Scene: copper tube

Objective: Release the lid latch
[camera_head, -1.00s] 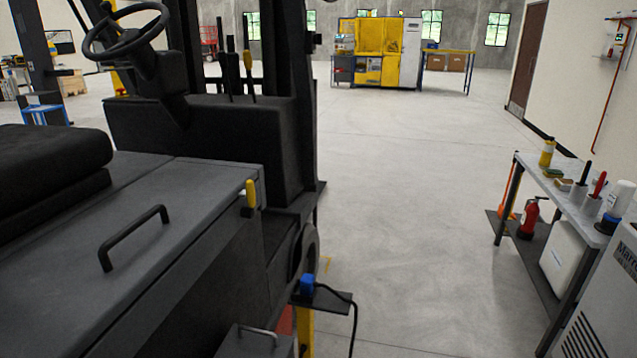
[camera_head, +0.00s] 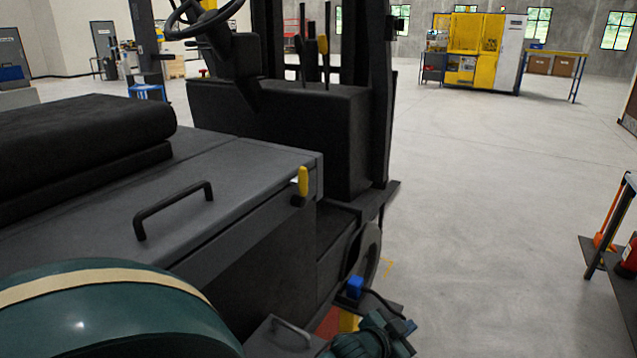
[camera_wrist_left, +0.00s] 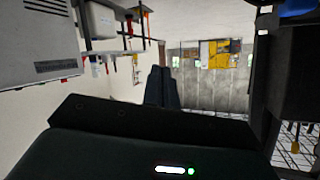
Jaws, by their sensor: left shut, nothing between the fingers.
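The lid (camera_head: 215,190) is a dark grey panel on a vehicle with a black bar handle (camera_head: 174,208); it lies flat and looks closed. The latch (camera_head: 303,181) is a small yellow lever on a black mount at the lid's right front corner, standing upright. My left gripper (camera_head: 404,328) is low at the bottom of the head view, below and to the right of the latch and apart from it. Its fingers show together and empty in the left wrist view (camera_wrist_left: 161,87). That view does not clearly show the latch. My right gripper is in neither view.
A black seat (camera_head: 80,150) sits behind the lid. A blue connector (camera_head: 354,287) with a black cable is close to my left gripper. A smaller box with a handle (camera_head: 291,333) is beside it. A mast post (camera_head: 378,100) rises beyond the latch. Open floor (camera_head: 480,220) lies to the right.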

